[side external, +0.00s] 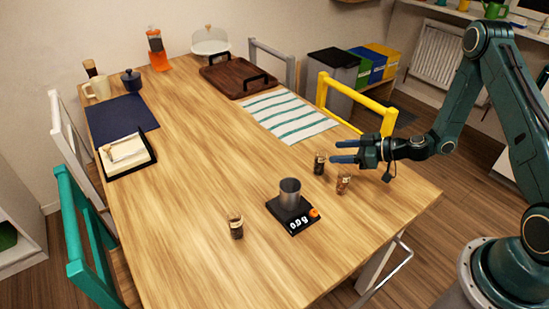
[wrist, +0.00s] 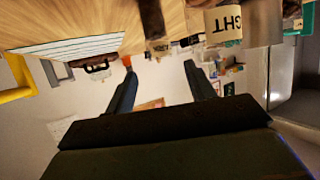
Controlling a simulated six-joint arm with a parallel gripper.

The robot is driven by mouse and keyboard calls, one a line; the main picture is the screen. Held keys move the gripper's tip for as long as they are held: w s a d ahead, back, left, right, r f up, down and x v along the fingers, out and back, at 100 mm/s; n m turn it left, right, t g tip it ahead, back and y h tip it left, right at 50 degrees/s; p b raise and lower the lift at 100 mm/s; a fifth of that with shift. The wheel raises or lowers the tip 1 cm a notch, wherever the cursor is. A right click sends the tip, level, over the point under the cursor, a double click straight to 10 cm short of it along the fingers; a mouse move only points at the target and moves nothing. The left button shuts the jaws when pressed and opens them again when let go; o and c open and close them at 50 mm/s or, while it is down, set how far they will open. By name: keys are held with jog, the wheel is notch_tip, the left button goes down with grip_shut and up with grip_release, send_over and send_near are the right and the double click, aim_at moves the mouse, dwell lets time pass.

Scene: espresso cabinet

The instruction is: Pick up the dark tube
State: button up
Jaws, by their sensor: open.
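Three small tubes stand upright on the table. Two stand close together near my gripper (side external: 340,151): a dark-looking one (side external: 320,164) just past my fingertips and a browner one (side external: 343,181) nearer the table's right edge. The third tube (side external: 236,227) stands apart to the left of the scale. In the wrist view, a dark tube (wrist: 152,18) with a small label, seemingly "DARK", appears upside down ahead of my gripper (wrist: 160,68). A larger tube (wrist: 223,22) beside it shows "GHT". My gripper is open and empty, its fingers pointing left above the table, apart from the tubes.
A black scale (side external: 296,222) reading 0.0 g bears a metal cup (side external: 290,190), near the two tubes. A striped cloth (side external: 288,115) lies behind them. The table's middle (side external: 205,150) is clear.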

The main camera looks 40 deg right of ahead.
aim_at(316, 153)
jog(key=shift+x, duration=2.6)
jog(key=shift+s+f, duration=0.1)
jog(key=c, duration=1.1)
jog(key=shift+o, duration=0.2)
notch_tip(316, 153, up, 20)
